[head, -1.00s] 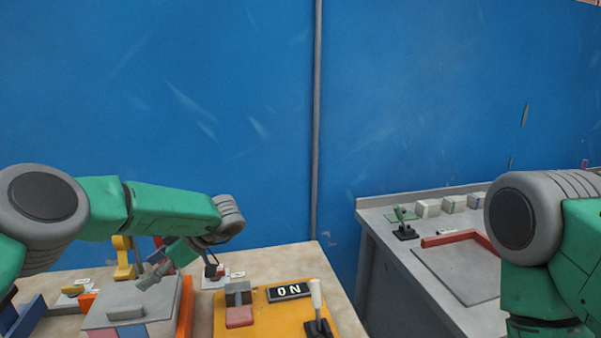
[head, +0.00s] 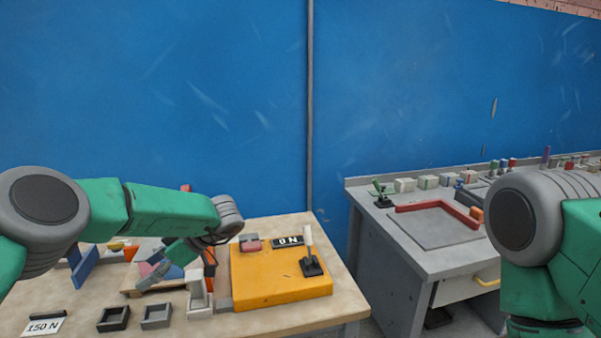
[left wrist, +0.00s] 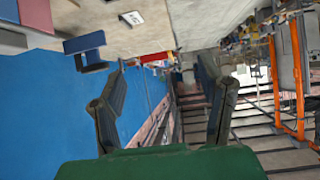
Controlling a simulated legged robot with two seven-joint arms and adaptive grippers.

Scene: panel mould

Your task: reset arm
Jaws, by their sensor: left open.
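My left arm reaches in from the left in the head view. Its gripper (head: 165,276) hangs over the left part of the wooden table, in front of the mould parts. In the left wrist view the two fingers of the left gripper (left wrist: 163,103) stand wide apart with nothing between them. My right arm shows at the right edge of the head view; its gripper is out of the picture.
Small trays and a "150 N" card (head: 43,327) lie at front left. A grey workbench (head: 395,262) with a red L-shaped rail (head: 438,211) stands at right.

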